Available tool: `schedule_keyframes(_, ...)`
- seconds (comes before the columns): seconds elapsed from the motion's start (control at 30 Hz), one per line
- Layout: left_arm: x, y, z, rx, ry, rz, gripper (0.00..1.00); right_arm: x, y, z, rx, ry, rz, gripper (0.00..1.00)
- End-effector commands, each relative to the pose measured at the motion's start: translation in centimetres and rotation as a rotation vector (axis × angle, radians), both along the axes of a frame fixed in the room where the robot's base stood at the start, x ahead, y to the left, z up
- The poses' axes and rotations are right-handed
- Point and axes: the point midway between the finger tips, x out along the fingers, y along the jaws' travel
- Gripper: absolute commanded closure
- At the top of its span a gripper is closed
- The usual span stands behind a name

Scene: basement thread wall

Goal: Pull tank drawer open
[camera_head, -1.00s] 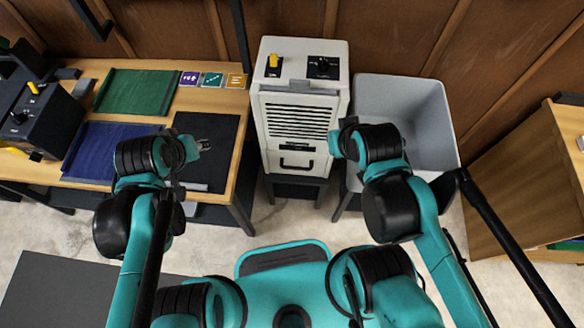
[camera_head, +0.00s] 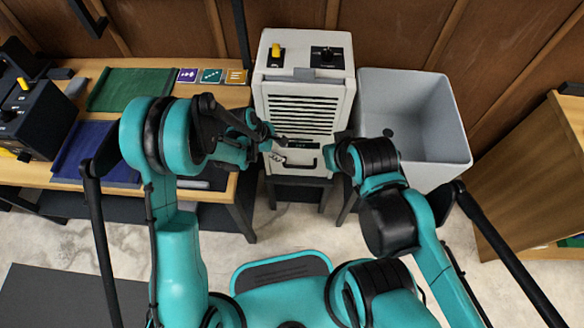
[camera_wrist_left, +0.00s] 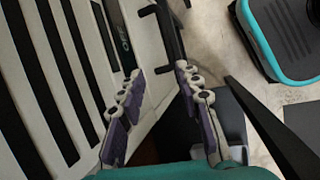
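The white dehumidifier (camera_head: 304,90) stands against the wall, with its tank drawer (camera_head: 318,172) at the bottom of its front. The drawer looks shut, its front flush with the body. Its black handle (camera_head: 303,167) also shows in the left wrist view (camera_wrist_left: 171,38). My left gripper (camera_head: 280,149) is just in front of the drawer, near the handle's left end. In the left wrist view its two padded fingers (camera_wrist_left: 160,71) are spread apart, with the handle just beyond the tips. I see no contact. My right arm ends right of the drawer; its gripper fingers are hidden.
A grey open bin (camera_head: 415,120) stands right of the dehumidifier. A wooden bench (camera_head: 225,98) with green and blue mats and a dark device (camera_head: 35,120) is at the left.

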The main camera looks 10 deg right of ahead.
Motion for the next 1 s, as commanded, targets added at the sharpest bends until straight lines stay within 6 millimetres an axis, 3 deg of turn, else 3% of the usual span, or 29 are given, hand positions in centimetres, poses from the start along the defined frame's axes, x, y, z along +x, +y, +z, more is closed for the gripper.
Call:
schedule_keyframes(0.1, -0.4, -1.1, -2.7, -0.014, 0.047, 0.037, 0.66, 0.0, 0.0, -0.4, 0.000, 0.000, 0.000, 1.00)
schedule_keyframes(0.37, -0.6, -2.3, -5.3, -0.023, 0.076, 0.060, 0.66, 0.0, 0.0, -1.2, 0.000, 0.000, 0.000, 1.00)
schedule_keyframes(0.7, -0.3, -4.4, -10.1, -0.021, 0.074, 0.059, 0.66, 0.0, 0.0, -3.4, 0.000, 0.000, 0.000, 1.00)
schedule_keyframes(1.0, -0.2, -4.9, -11.0, -0.022, 0.074, 0.061, 0.66, 0.0, 0.0, -3.7, 0.000, 0.000, 0.000, 1.00)
